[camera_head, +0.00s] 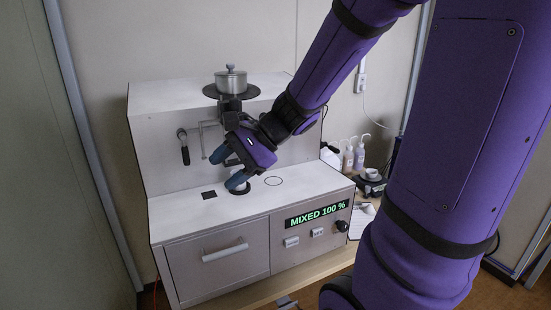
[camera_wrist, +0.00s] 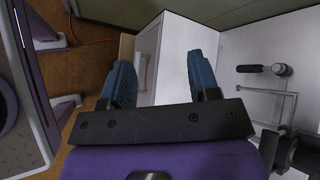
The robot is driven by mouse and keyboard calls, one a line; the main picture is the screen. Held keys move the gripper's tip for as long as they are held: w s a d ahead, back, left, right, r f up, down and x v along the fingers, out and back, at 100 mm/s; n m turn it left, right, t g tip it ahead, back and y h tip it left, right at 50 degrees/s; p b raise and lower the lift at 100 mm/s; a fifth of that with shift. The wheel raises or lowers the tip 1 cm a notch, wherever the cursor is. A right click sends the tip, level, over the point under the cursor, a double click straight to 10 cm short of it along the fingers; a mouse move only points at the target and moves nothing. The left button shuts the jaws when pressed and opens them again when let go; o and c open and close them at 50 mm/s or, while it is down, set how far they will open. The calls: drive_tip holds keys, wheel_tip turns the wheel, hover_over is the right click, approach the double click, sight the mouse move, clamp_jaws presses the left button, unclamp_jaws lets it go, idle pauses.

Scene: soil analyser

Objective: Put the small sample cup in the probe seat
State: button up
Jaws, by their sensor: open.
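My gripper (camera_head: 228,167) is open above the deck of the white analyser, its two blue fingers spread apart. In the wrist view my gripper (camera_wrist: 161,78) shows nothing between its fingers but the analyser's pale surfaces behind. A small pale round thing with a dark ring (camera_head: 241,188) is on the deck just by the lower finger, partly hidden by it. It may be the sample cup or the seat; I cannot tell which. A thin circle outline (camera_head: 273,181) and a black square (camera_head: 208,195) mark the deck on either side.
A lidded metal pot (camera_head: 231,80) stands on a dark disc above the analyser. A black-handled lever (camera_head: 184,148) sticks out of the back panel at left. The front display (camera_head: 317,214) reads "MIXED 100 %". Bottles (camera_head: 354,155) and a small dark device (camera_head: 371,184) stand at right.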

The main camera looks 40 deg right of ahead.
drive_tip(key=s+r+n+h, duration=0.3)
drive_tip(key=s+n+h, duration=0.1)
drive_tip(key=s+n, duration=0.3)
drive_tip(key=s+r+n+h, duration=0.3)
drive_tip(key=s+n, duration=0.3)
drive_tip(key=n, duration=0.2)
drive_tip(key=shift+s+d+r+h, duration=0.35)
drive_tip(key=shift+h, duration=0.55)
